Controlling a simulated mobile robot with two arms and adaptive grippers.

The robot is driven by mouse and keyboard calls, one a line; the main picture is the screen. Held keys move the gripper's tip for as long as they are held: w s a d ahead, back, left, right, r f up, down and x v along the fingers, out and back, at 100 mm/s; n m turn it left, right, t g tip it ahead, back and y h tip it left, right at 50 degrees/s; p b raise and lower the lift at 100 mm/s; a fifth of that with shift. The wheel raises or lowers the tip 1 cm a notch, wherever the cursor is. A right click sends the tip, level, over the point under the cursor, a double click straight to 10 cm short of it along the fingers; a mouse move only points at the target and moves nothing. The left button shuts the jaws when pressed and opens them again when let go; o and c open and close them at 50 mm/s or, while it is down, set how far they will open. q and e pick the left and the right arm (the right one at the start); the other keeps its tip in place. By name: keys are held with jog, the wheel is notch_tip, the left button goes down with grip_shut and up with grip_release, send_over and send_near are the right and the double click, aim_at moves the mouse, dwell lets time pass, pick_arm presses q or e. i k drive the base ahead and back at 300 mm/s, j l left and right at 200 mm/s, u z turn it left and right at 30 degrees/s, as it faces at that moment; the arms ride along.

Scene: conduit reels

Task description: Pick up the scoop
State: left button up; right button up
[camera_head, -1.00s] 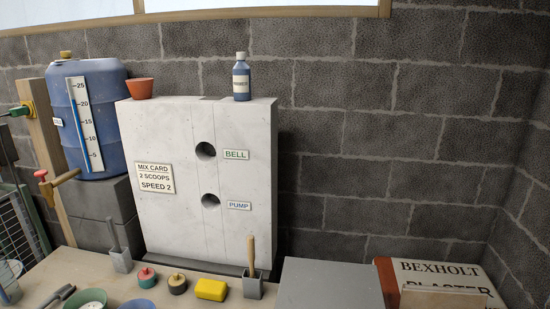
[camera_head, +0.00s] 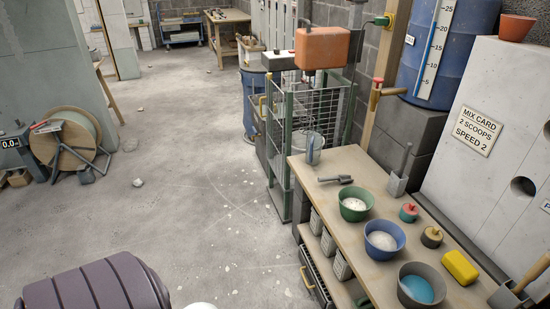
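A small dark grey scoop-like tool (camera_head: 335,179) lies flat on the wooden bench (camera_head: 312,204), near its far left end. It is behind and left of a green bowl (camera_head: 354,203) holding white material. Its exact shape is too small to make out. A handled tool stands in a grey holder (camera_head: 396,184) at the back of the bench. Neither of my grippers shows in the head view.
A blue bowl (camera_head: 381,239) and a grey bowl (camera_head: 418,285) with blue contents stand along the bench front. Red and dark knobs and a yellow block (camera_head: 460,267) sit behind them. A wire cage (camera_head: 310,115) stands beyond. The floor to the left is mostly open, with a reel (camera_head: 68,140).

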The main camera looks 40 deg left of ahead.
aim_at(343, 179)
jog(key=u, duration=0.95)
jog(key=z, duration=2.95)
jog(key=u, duration=2.9)
jog(key=i+j+z, duration=0.15)
jog(key=z, duration=0.15)
jog(key=i+j+z, duration=0.1)
jog(key=j+z, duration=0.25)
jog(key=i+j+z, duration=0.1)
jog(key=j+z, duration=0.2)
